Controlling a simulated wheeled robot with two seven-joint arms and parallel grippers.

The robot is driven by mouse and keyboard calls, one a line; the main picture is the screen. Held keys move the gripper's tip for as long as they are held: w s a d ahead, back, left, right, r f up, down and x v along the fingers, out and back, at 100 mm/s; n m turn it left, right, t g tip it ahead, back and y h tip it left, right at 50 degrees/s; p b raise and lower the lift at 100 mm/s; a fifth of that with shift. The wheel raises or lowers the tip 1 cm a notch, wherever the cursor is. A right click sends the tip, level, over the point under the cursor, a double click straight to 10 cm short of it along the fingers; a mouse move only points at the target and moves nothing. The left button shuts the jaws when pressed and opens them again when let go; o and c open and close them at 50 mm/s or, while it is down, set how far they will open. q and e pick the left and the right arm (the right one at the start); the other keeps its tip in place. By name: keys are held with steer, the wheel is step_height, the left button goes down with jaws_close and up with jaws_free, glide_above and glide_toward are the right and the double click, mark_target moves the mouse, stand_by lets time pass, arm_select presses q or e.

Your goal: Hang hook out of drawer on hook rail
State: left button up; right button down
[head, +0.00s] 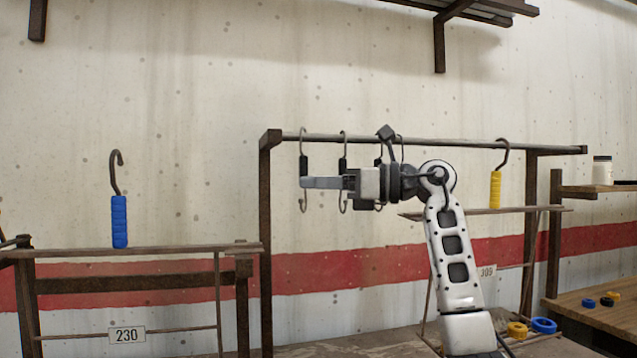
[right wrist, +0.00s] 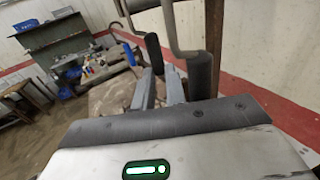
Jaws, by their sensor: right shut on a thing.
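The hook rail (head: 450,144) is a horizontal bar on dark posts in the head view. My right gripper (head: 308,183) reaches left below the rail and is shut on a black-handled hook (head: 303,165). Its upper curve is at rail height, and its lower curve shows below the fingers; I cannot tell whether it bears on the rail. In the right wrist view its black handle (right wrist: 154,52) stands between the fingers. Another black-handled hook (head: 343,164) hangs just right of it, with more partly hidden behind my gripper. My left gripper is not in view. I cannot make out a drawer.
A yellow-handled hook (head: 496,188) is at the rail's right. A blue-handled hook (head: 119,220) stands upright at the left rack (head: 180,250), labelled 230. A wooden bench (head: 590,315) with small rings and a white jar (head: 602,170) are at right.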

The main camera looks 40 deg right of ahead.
steer(key=c, duration=1.4)
jaws_free()
steer(key=shift+o, duration=0.2)
steer(key=shift+s+d, duration=0.1)
arm_select(q)
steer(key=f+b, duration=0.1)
steer(key=b, duration=0.2)
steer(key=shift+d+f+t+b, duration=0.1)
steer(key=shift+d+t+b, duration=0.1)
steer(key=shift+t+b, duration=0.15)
arm_select(e)
steer(key=v, duration=1.5)
steer(key=shift+s+d, duration=0.2)
steer(key=shift+s, duration=0.05)
